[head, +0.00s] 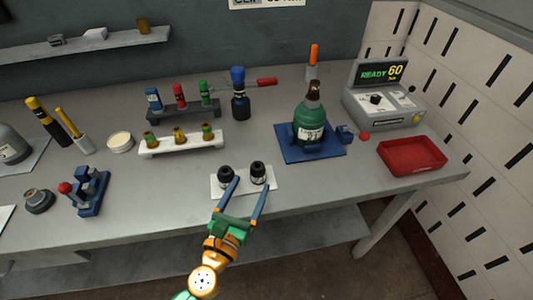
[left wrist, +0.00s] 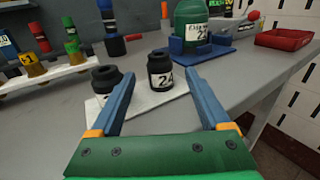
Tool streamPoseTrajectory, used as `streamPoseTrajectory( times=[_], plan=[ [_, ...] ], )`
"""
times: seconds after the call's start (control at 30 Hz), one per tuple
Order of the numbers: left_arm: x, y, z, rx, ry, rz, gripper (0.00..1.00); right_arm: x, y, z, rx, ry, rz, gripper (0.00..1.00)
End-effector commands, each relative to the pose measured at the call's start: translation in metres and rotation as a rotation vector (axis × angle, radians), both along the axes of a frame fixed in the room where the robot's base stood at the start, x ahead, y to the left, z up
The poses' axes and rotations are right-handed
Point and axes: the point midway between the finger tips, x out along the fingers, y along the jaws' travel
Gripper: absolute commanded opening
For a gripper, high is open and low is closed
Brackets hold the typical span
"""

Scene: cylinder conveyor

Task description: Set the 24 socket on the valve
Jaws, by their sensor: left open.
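Two black sockets stand upright on a white plate (head: 243,188) near the table's front. The right one (head: 258,172) carries a label reading 24 in the left wrist view (left wrist: 161,71). The other socket (head: 225,174) stands to its left, partly behind a finger in the wrist view. My left gripper (head: 251,183) is open and empty, its fingertips just short of the sockets, with the 24 socket in line with the gap. The valve (head: 313,90) is the brass-coloured top of a green cylinder (head: 308,123) in a blue holder (head: 327,150). My right gripper is out of view.
A white rack (head: 182,147) with several brass fittings stands behind left; another rack (head: 183,112) holds blue, red and green pieces. A dark blue-topped bottle (head: 240,95) stands behind the sockets. A red tray (head: 412,156) and grey READY 60 device (head: 385,100) are at right.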

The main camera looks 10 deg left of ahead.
Motion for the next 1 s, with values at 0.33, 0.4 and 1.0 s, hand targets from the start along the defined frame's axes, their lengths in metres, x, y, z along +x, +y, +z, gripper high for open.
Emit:
streamPoseTrajectory(
  times=[0.33, 0.4, 1.0],
  plan=[
    [0.042, -0.007, -0.003, -0.001, -0.002, 0.001, 0.8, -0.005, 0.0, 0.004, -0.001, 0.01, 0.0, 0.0],
    [0.056, -0.009, -0.005, -0.001, -0.001, 0.001, 0.8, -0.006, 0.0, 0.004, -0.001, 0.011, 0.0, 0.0],
    [0.07, -0.012, -0.006, -0.003, 0.002, -0.001, 0.07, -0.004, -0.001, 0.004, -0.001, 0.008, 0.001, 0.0]
  ],
)
